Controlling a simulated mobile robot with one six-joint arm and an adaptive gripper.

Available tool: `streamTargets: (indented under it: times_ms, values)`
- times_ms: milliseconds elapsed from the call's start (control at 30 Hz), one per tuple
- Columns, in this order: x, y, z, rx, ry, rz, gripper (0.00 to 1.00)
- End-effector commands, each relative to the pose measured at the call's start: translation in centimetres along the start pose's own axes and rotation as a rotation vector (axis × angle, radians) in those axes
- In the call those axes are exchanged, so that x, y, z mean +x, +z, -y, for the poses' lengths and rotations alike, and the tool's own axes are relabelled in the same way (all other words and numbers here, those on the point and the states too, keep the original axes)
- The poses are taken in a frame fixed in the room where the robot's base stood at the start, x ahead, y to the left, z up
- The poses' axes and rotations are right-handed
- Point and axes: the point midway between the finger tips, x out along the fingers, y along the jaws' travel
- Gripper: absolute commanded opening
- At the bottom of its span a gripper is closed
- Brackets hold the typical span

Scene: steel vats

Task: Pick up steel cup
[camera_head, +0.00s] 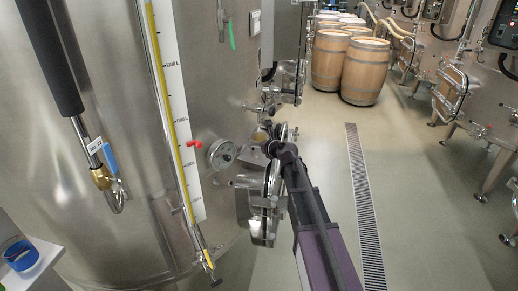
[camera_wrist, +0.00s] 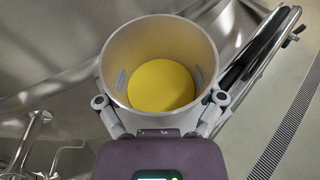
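The steel cup (camera_wrist: 113,62) fills the upper middle of the wrist view, seen from above into its open mouth. A flat yellow surface (camera_wrist: 160,86) shows inside it; I cannot tell whether it is liquid or the cup's bottom. My gripper (camera_wrist: 160,79) has one finger on each side of the cup, and small grey pads show at its left and right walls. The fingers appear closed on it. In the head view my gripper (camera_head: 264,136) is small beside the big steel vat (camera_head: 120,170), with the cup mostly hidden there.
A vat hatch (camera_head: 268,185) is close by my arm. Wooden barrels (camera_head: 365,72) stand behind. The floor around the drain grate (camera_head: 362,200) is clear.

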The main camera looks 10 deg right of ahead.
Motion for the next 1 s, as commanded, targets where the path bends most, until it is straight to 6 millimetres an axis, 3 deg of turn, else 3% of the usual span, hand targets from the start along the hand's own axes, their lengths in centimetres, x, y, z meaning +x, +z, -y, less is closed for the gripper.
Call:
streamTargets:
  times_ms: [1000]
  values:
    - [-0.95,0.29,-0.04,0.000,0.000,0.000,0.28]
